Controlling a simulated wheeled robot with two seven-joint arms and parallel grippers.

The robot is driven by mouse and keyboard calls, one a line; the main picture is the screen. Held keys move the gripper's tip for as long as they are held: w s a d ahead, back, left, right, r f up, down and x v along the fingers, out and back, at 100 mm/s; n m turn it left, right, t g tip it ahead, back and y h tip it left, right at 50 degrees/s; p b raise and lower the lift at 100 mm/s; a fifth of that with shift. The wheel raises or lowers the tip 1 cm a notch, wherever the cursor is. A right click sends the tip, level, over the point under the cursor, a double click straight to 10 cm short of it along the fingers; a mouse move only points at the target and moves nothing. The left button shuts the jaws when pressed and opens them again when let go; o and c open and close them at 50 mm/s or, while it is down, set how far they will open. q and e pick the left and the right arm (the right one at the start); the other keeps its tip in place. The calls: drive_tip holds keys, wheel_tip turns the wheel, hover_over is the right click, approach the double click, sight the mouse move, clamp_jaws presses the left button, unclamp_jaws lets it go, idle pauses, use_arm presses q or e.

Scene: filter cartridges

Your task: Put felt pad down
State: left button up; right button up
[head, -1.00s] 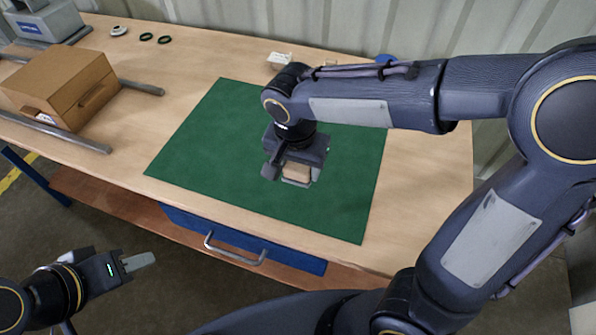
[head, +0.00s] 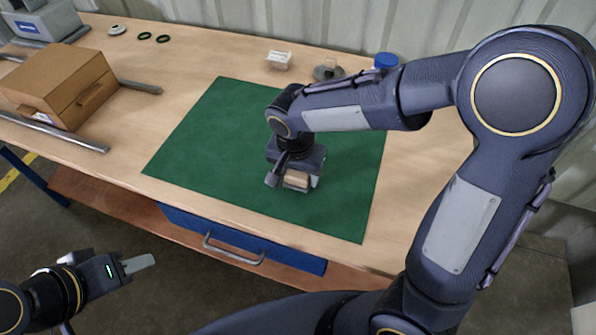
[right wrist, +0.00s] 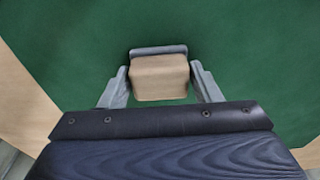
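The felt pad is a tan block with a grey edge (head: 297,180). It is at or just above the green mat (head: 220,140), right of the mat's middle; I cannot tell whether it touches. My right gripper (head: 295,184) points down over it.
A brown box (head: 60,85) and grey rails stand at the left of the table. A small white holder (head: 278,60), a grey metal part (head: 328,70) and a blue-capped item (head: 386,61) stand at the back. The mat around the pad is clear.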

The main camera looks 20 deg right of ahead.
sight(296, 175)
drive_tip(key=o, duration=0.3)
drive_tip(key=shift+r, duration=0.1)
drive_tip(key=r, duration=0.5)
drive_tip(key=r+p, duration=0.1)
drive_tip(key=r, duration=0.1)
drive_tip(key=shift+s+a+r, duration=0.25)
drive_tip(key=shift+s+r, duration=0.05)
drive_tip(key=shift+s, duration=0.05)
drive_tip(key=s+d+n+t+y, duration=0.1)
drive_tip(key=s+d, duration=0.2)
drive_tip(key=s, duration=0.2)
drive_tip(key=s+d+r+n+t+y, duration=0.1)
drive_tip(key=s+d+n+t+y, duration=0.1)
drive_tip(key=s, duration=0.3)
drive_tip(key=s+d+n+t+y, duration=0.1)
drive_tip(key=s+d+n, duration=0.1)
drive_tip(key=s+d, duration=0.2)
drive_tip(key=shift+s+d+r+y, duration=0.1)
drive_tip(key=shift+s+d+y, duration=0.1)
drive_tip(key=shift+s, duration=0.25)
drive_tip(key=shift+s+d+r+y, duration=0.1)
drive_tip(key=shift+s+d, duration=0.1)
drive_tip(key=shift+s, duration=0.2)
